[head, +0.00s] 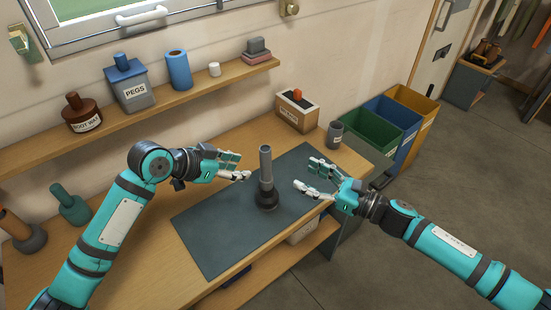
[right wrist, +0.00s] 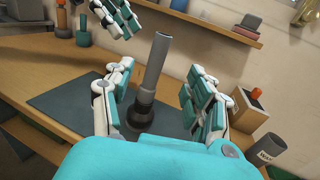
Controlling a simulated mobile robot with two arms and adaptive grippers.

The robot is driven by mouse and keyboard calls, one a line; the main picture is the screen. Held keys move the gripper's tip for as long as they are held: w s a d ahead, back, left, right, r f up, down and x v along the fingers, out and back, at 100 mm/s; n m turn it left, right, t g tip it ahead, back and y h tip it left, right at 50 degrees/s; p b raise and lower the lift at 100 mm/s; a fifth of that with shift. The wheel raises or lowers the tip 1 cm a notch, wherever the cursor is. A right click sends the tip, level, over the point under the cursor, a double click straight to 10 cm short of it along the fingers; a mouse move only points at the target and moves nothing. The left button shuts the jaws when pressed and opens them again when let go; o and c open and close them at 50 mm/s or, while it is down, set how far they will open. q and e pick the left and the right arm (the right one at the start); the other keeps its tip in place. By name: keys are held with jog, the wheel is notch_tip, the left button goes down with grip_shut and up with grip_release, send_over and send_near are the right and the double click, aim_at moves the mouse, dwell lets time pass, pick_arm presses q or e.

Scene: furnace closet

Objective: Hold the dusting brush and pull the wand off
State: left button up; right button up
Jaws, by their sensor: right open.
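The dusting brush (head: 267,197) is a dark, round piece standing upright on the grey mat (head: 215,240). The wand (head: 265,163), a grey tube, rises upright from its top, and the two are joined. In the right wrist view the wand (right wrist: 157,62) and the brush (right wrist: 139,112) show between my right fingers. My left gripper (head: 241,167) is open just left of the wand, apart from it. My right gripper (head: 307,173) is open and empty to the right of the wand, its fingers pointing at it.
The mat lies on a wooden workbench (head: 180,195). A wooden box (head: 296,112) and a grey cup (head: 334,134) stand at the bench's back right. A wall shelf (head: 200,100) holds several containers. Bins (head: 372,132) stand right of the bench. The front of the mat is clear.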

aim_at(265, 156)
jog(key=x, duration=1.3)
jog(key=shift+w+a, duration=0.1)
grip_shut()
dwell(0.4)
jog(key=shift+c, duration=1.4)
grip_release()
